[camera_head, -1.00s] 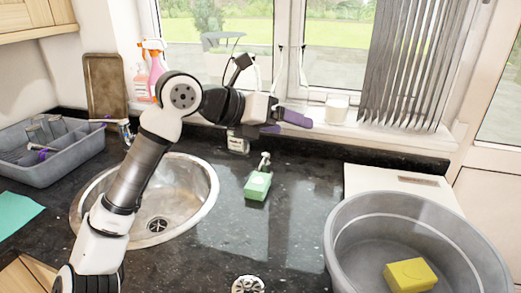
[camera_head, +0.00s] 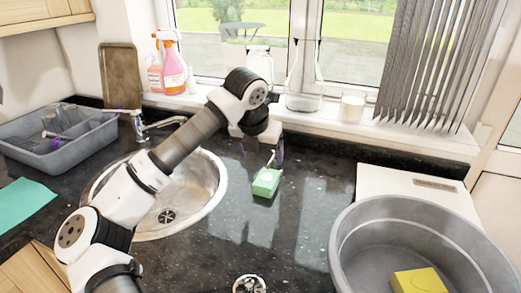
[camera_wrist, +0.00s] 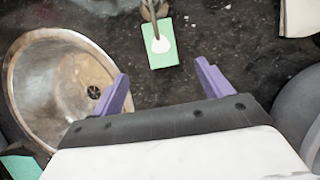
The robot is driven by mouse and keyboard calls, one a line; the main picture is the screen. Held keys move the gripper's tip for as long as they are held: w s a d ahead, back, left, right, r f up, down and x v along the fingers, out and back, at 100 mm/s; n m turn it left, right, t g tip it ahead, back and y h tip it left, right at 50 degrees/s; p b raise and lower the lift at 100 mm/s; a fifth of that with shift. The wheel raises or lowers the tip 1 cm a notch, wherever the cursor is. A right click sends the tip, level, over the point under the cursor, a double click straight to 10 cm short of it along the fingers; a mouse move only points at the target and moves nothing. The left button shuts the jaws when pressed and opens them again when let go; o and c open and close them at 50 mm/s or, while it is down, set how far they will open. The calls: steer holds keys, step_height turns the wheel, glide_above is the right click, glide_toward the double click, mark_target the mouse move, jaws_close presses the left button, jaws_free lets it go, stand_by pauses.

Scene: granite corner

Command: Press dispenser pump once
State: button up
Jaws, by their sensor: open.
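The dispenser (camera_head: 267,183) is a small green bottle with a grey pump on top, standing upright on the dark worktop right of the sink. In the wrist view its green body (camera_wrist: 163,58) with a pale patch shows at the top middle, with the pump (camera_wrist: 152,12) at the upper edge. My gripper (camera_wrist: 161,72) is open and empty, its two purple fingers on either side below the dispenser in that view, apart from it. In the head view the gripper points down behind my wrist, close to the pump; my arm partly hides it.
The round steel sink (camera_head: 208,205) lies left of the dispenser, with a tap (camera_head: 150,124) behind. A grey tub (camera_head: 345,222) holding a yellow sponge (camera_head: 418,281) stands at right. Spray bottles (camera_head: 172,68) and a glass candle (camera_head: 352,106) stand along the windowsill. Worktop around the dispenser is bare.

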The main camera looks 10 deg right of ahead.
mark_target(266, 178)
steer(key=p+x, duration=0.3)
steer(key=x, duration=1)
steer(key=shift+w+d+p, duration=0.1)
steer(key=shift+d+p, duration=0.05)
steer(key=shift+p, duration=0.15)
steer(key=c, duration=1.1)
steer(key=shift+o, duration=0.2)
